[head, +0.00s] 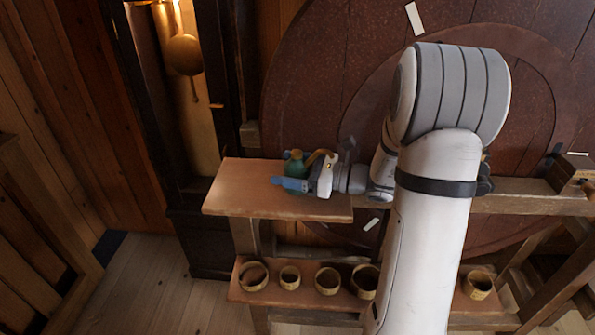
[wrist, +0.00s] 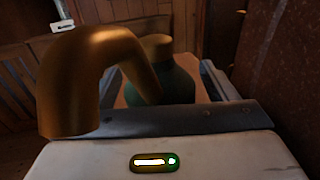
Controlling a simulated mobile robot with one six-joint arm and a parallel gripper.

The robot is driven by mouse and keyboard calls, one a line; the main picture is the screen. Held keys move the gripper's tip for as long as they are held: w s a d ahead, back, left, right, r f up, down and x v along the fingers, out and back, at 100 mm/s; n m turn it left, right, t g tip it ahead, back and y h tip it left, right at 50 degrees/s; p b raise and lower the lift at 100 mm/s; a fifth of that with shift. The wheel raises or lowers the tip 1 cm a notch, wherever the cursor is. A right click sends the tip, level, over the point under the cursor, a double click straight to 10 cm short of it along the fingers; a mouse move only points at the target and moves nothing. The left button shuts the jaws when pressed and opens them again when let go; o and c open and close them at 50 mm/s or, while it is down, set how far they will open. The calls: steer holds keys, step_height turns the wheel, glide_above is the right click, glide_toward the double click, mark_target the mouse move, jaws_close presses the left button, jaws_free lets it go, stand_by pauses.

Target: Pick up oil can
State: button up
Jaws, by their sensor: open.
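The oil can has a dark green body (head: 294,164) and a curved brass-coloured tube. It stands on the upper wooden shelf (head: 240,207), left of my arm. My gripper (head: 291,177) is at the can, with a blue finger across its near side. In the wrist view the green can (wrist: 178,84) is between the open fingers, one on each side, and its brass tube (wrist: 88,65) arches toward the camera over the gripper body. The lower part of the can is hidden by the gripper. I cannot tell whether either finger touches it.
A lower shelf (head: 240,296) holds several small wooden rings, including one at the left (head: 253,276). A large dark red disc (head: 320,70) stands close behind the shelf. A clock-like case with a brass pendulum (head: 184,54) stands behind at left. Floor at lower left is clear.

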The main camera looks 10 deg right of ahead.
steer(key=c, duration=1.1)
steer(key=shift+o, duration=0.2)
steer(key=shift+r, duration=0.1)
